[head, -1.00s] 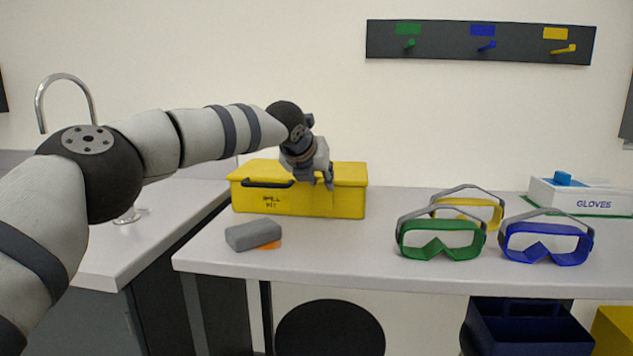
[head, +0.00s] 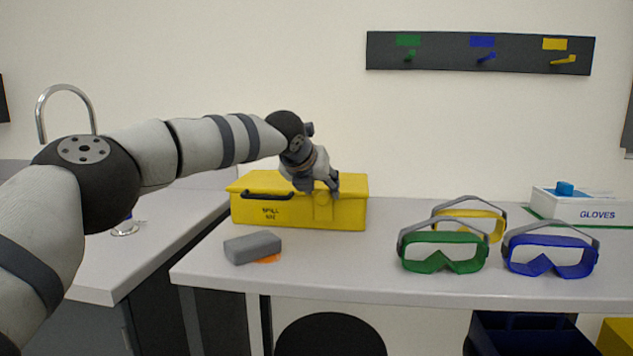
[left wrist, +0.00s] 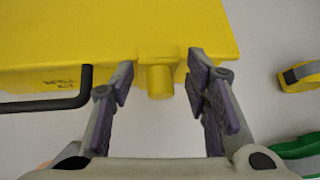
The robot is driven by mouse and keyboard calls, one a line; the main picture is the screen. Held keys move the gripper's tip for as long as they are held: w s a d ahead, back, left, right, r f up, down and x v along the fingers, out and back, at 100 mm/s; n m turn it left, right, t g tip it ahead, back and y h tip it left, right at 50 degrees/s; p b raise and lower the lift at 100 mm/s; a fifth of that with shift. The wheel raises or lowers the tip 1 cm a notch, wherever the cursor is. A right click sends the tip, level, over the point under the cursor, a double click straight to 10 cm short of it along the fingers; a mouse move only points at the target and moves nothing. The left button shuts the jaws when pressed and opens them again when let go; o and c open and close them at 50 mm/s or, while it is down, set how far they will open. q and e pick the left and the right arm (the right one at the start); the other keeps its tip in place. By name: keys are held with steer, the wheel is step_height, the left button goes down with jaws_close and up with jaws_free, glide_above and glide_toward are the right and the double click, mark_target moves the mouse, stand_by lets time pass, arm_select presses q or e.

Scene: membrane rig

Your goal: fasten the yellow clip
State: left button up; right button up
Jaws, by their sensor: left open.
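The yellow spill kit box (head: 290,211) stands on the bench with its lid down. The yellow clip (head: 323,207) is at its front, right of the dark handle, partly covered by my gripper in the head view. In the left wrist view the clip (left wrist: 159,80) is a tab with a rounded end at the lid's front edge. I cannot tell whether it is latched. My left gripper (head: 322,186) is open above the box's front edge. In the left wrist view its fingers are either side of the clip, with gaps. My right gripper is not in view.
A grey block (head: 252,247) with an orange part lies in front of the box. Green goggles (head: 441,253), blue goggles (head: 550,257) and yellow goggles (head: 470,221) stand to the right. A glove box (head: 585,208) is at the far right. The bench between box and goggles is clear.

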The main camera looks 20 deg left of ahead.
arm_select(q)
steer(key=v, duration=1.1)
steer(key=shift+s+r, duration=0.15)
steer(key=shift+r, duration=0.05)
